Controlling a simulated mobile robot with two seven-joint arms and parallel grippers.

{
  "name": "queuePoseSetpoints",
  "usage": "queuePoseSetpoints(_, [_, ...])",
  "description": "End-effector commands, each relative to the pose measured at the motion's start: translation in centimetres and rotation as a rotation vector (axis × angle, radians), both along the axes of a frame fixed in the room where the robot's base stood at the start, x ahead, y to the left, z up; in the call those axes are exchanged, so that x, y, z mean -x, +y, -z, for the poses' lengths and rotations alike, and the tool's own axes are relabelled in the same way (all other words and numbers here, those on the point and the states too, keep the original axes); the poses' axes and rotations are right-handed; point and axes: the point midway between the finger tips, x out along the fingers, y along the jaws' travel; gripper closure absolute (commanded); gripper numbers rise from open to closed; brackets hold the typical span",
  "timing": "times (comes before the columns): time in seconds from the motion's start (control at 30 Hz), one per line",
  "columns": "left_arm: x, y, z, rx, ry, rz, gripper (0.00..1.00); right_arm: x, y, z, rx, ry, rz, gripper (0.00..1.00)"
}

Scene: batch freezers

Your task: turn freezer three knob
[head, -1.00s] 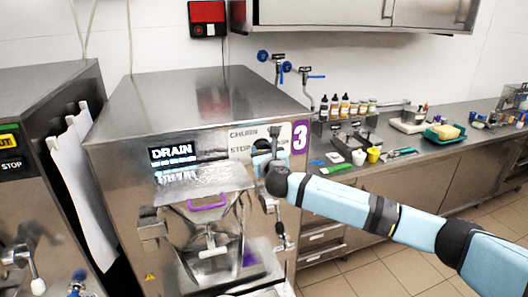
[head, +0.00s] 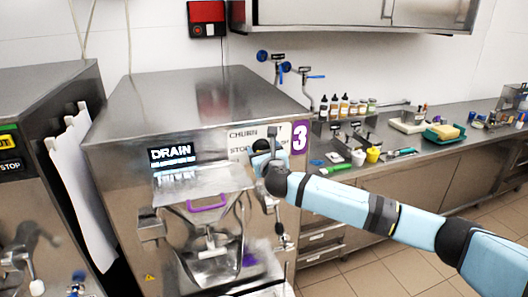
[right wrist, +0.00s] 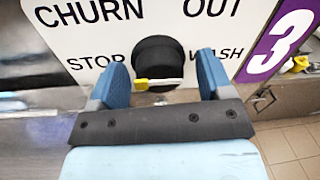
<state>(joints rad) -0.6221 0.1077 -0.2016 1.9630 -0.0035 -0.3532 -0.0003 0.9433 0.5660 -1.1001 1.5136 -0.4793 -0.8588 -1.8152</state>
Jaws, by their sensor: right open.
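Freezer three (head: 140,130) is the steel machine in the middle of the head view, with a purple "3" label and a display reading "DRAIN". Its black knob (right wrist: 157,55) shows in the right wrist view on a white plate with the words CHURN, OUT, STOP and WASH. A yellow and white pointer crosses the knob's lower part. My right gripper (right wrist: 163,64) is open, with one blue finger on each side of the knob and visible gaps between. In the head view my right gripper (head: 262,152) is in front of the plate and mostly hides the knob. My left gripper is not in view.
Another freezer (head: 45,85) with white cloths on its side stands at the left. A counter (head: 430,170) with bottles, trays and small cups runs along the right. A hopper with a purple handle (head: 208,203) projects from the freezer front, left of my gripper.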

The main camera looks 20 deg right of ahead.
Motion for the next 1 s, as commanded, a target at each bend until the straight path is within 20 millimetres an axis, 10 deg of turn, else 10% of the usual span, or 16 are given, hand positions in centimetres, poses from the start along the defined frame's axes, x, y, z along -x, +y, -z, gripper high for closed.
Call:
queuePoseSetpoints(0.7, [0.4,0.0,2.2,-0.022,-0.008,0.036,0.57,11.8,0.6,0.3,-0.001,0.001,-0.002,0.27])
queuePoseSetpoints(1.0, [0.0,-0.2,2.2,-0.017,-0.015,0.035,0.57,13.7,0.7,0.1,0.000,0.000,0.000,0.27])
